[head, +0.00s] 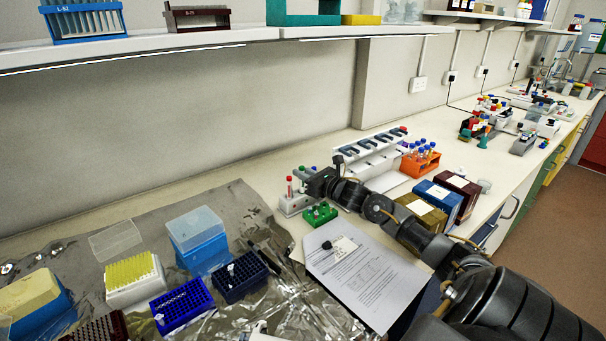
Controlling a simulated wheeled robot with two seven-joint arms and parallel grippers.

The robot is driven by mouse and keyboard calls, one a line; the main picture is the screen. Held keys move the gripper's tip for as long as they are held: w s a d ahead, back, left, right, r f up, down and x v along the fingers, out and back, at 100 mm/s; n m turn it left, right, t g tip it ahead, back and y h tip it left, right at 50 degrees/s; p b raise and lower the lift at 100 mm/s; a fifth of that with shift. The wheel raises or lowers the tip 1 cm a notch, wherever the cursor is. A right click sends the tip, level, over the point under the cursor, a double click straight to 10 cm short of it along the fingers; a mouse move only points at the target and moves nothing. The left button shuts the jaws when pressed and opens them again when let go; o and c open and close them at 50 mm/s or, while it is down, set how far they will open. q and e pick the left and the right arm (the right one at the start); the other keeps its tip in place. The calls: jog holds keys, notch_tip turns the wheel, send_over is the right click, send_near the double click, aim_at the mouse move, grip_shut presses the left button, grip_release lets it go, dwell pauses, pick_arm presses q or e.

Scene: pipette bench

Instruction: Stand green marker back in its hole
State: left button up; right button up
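A pale grey holder block (293,206) stands on the bench in the middle of the view. A red-capped marker (289,187) stands upright at its left side. A small green tip (302,170), which looks like the green marker's, shows just behind my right gripper. The rest of that marker is hidden or too small to make out. My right gripper (312,186) is dark and reaches in from the right, low over the holder's right part. Its fingers are too small and dark to tell whether they are open or shut, or on something.
A green rack (320,214) sits just in front of the holder. A paper sheet (365,282) lies nearer. A pipette stand (372,158) and an orange tube rack (420,163) stand behind my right arm. Tip boxes, including a dark blue one (240,277), sit on foil at left.

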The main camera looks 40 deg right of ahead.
jog(key=o, duration=0.5)
jog(key=shift+r, duration=0.2)
jog(key=s+a+r+p, duration=0.3)
jog(key=r, duration=0.1)
jog(key=s+a+r+p, duration=0.3)
jog(key=s+r, duration=0.1)
jog(key=s+a+r+p, duration=0.3)
jog(key=r, duration=0.1)
jog(key=shift+s+r, duration=0.3)
jog(key=shift+s, duration=0.05)
